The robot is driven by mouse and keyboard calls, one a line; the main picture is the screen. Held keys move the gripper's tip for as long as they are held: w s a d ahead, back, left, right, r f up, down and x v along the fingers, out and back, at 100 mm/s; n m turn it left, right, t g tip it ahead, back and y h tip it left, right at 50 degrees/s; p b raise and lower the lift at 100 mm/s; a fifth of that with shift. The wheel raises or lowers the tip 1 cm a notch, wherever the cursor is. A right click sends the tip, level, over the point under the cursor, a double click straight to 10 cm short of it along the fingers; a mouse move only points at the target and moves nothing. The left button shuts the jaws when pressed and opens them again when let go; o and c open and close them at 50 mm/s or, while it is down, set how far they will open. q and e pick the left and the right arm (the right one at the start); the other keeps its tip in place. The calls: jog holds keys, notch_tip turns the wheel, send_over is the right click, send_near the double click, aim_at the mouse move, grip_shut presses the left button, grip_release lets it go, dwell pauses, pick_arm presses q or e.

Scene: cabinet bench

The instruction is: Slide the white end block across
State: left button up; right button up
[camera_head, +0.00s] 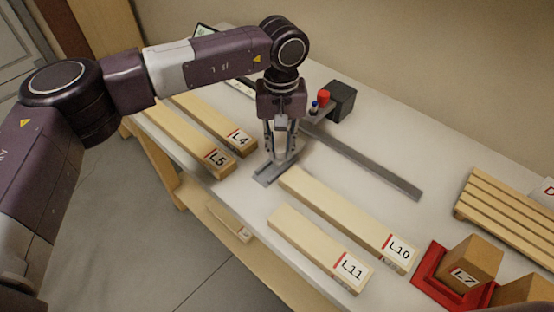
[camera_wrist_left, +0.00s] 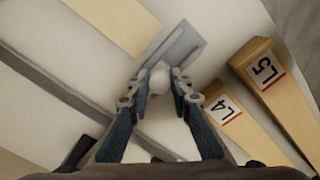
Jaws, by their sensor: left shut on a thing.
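The white end block shows as a small pale piece (camera_wrist_left: 158,78) between my left fingertips in the left wrist view. My left gripper (camera_head: 281,152) reaches down from above and is shut on it; the fingers hide much of the block in the head view. Its fingertips also show in the left wrist view (camera_wrist_left: 158,90). Below it lies a flat grey metal piece (camera_head: 268,176) with a slot, which also shows in the left wrist view (camera_wrist_left: 184,45). My right gripper is not in view.
Wooden bars L4 (camera_head: 212,122) and L5 (camera_head: 187,138) lie left of the gripper, bars L10 (camera_head: 345,217) and L11 (camera_head: 315,246) to its right. A long grey rail (camera_head: 365,161) lies behind. A black box (camera_head: 342,100), a red tray (camera_head: 428,272) and a slatted rack (camera_head: 505,208) stand farther out.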

pick_arm(q)
jog(key=shift+w+d+b, duration=0.3)
jog(key=shift+w+d, duration=1.05)
dwell(0.4)
jog(key=o, duration=1)
jog(key=shift+r, duration=0.1)
notch_tip(320, 180, up, 9)
jog(key=p, duration=0.4)
jog(key=shift+p, duration=0.3)
